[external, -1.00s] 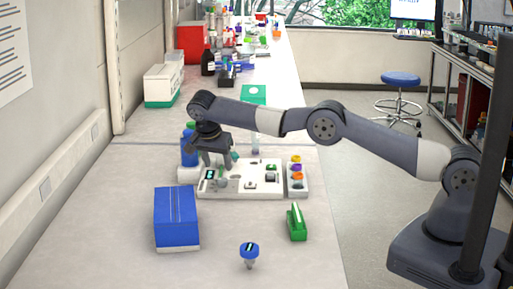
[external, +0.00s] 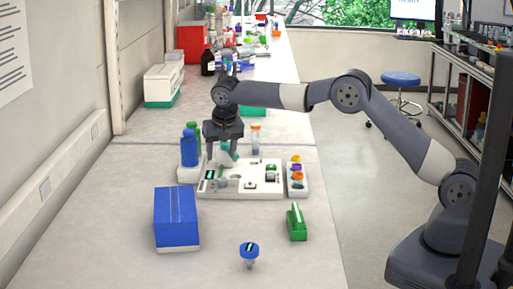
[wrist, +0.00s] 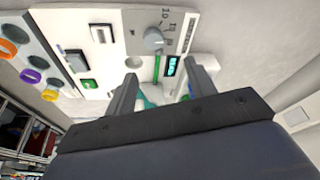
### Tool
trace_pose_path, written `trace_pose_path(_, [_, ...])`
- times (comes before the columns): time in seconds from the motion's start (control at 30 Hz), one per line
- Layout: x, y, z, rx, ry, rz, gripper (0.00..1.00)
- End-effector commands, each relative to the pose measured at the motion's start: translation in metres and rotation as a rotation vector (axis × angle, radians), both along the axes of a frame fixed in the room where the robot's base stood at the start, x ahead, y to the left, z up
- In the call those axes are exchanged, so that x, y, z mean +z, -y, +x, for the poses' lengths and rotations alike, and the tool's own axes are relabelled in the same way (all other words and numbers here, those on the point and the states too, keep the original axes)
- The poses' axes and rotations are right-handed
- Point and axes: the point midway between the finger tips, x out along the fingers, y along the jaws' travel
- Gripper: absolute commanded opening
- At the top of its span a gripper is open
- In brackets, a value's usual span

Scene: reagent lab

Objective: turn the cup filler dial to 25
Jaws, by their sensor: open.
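The white cup filler panel (external: 262,191) lies on the bench. In the wrist view, its grey round dial (wrist: 153,39) sits beside printed scale marks, and a small lit display (wrist: 171,66) is near it. I cannot read the digits or the dial's exact setting. My gripper (external: 223,150) is above the panel's left part, pointing down. In the wrist view, its two fingers (wrist: 163,78) are apart, with nothing held between them, and the dial is beyond the fingertips, clear of them. A teal part (wrist: 148,101) shows behind the fingers, partly hidden.
Blue bottle (external: 189,149) and green bottle stand left of my gripper. An orange-capped tube (external: 255,139) stands behind the panel. A rack of coloured caps (external: 297,178) is on its right. A blue box (external: 176,218), green holder (external: 296,222) and blue-capped cup (external: 249,254) are in front.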

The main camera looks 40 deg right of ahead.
Motion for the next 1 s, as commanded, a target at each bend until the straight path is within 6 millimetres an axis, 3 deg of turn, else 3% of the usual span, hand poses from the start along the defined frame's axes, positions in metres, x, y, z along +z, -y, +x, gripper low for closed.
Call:
trace_pose_path(0.2, [0.005, 0.013, -0.021, 0.327, 0.044, -0.002, 0.52])
trace_pose_path(0.47, [0.004, 0.018, -0.028, 0.449, 0.065, -0.013, 0.52])
trace_pose_path(1.0, [-0.076, 0.016, 0.006, 0.448, 0.063, -0.015, 0.52])
